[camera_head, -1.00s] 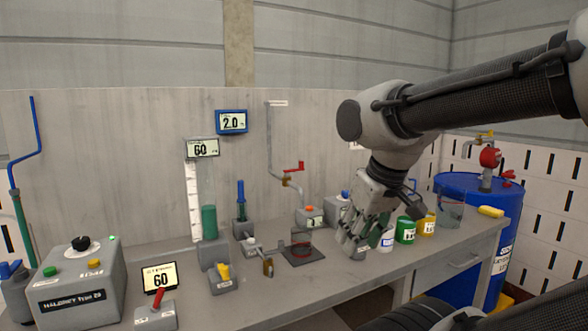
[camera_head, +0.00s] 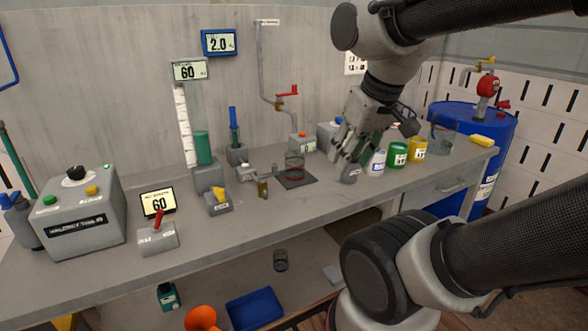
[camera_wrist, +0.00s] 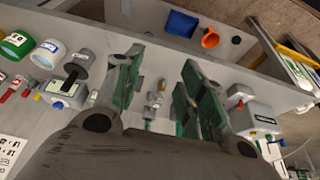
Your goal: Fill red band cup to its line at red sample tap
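The red band cup (camera_head: 294,167), a clear cup with a red ring near its base, stands upright on a dark square pad on the bench. The red-handled tap (camera_head: 282,102) hangs on a grey pipe on the back panel, above and slightly left of the cup. My gripper (camera_head: 348,158) is to the right of the cup, apart from it, pointing down over the bench. The wrist view shows its two fingers spread (camera_wrist: 160,88) with nothing held between them. I cannot make out the cup in the wrist view; a finger may hide it.
White, green and yellow pots (camera_head: 397,154) stand right of my gripper, with a clear container (camera_head: 441,138) beyond. Left of the cup are a brass valve (camera_head: 262,188), a green-filled column (camera_head: 203,148) and a control box (camera_head: 82,215). The front bench strip is mostly clear.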

